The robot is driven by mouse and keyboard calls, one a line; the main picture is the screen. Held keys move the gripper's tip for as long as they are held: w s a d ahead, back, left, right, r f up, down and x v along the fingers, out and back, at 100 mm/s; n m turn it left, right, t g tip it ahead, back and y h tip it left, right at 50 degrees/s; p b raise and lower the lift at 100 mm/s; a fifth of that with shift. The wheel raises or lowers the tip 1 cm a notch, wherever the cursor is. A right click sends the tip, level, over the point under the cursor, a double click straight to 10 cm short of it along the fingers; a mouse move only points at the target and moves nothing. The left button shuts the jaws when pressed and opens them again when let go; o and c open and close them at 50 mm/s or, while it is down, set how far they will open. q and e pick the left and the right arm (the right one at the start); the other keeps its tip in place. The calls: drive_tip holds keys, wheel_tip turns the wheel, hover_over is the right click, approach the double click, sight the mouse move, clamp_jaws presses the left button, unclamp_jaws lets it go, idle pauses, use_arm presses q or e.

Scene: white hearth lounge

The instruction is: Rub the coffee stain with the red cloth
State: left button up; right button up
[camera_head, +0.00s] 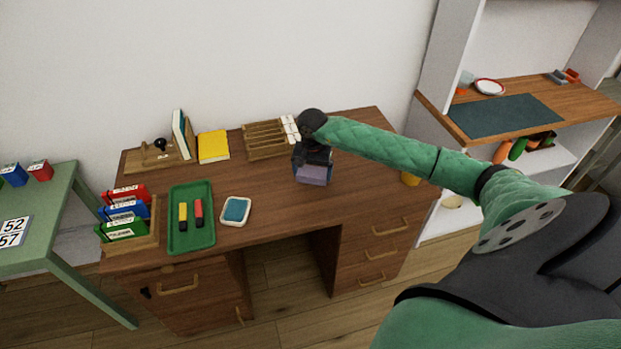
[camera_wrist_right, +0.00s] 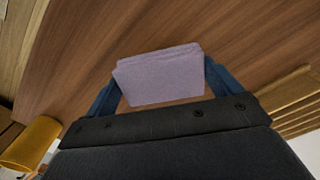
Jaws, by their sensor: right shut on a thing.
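My right gripper (camera_head: 313,165) reaches over the brown desk (camera_head: 270,205) and is shut on a pale purple folded cloth or pad (camera_head: 311,175). In the right wrist view the purple cloth (camera_wrist_right: 160,77) sits between the two dark blue fingers of the right gripper (camera_wrist_right: 160,85), over bare wood grain. I cannot tell whether it touches the desktop. I see no red cloth and can make out no coffee stain; the gripper and arm hide part of the desk. My left gripper is not in view.
A green tray (camera_head: 191,237) with a yellow and a red marker, and a white-rimmed blue pad (camera_head: 236,211), lie left. A wooden rack (camera_head: 264,140) and yellow book (camera_head: 213,147) stand behind. A yellow cup (camera_wrist_right: 32,142) is near the desk's right edge. The front middle is clear.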

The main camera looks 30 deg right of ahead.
drive_tip(key=shift+d+r, duration=0.15)
drive_tip(key=shift+r, duration=0.7)
wheel_tip(320, 180, up, 2)
drive_tip(key=shift+r, duration=0.2)
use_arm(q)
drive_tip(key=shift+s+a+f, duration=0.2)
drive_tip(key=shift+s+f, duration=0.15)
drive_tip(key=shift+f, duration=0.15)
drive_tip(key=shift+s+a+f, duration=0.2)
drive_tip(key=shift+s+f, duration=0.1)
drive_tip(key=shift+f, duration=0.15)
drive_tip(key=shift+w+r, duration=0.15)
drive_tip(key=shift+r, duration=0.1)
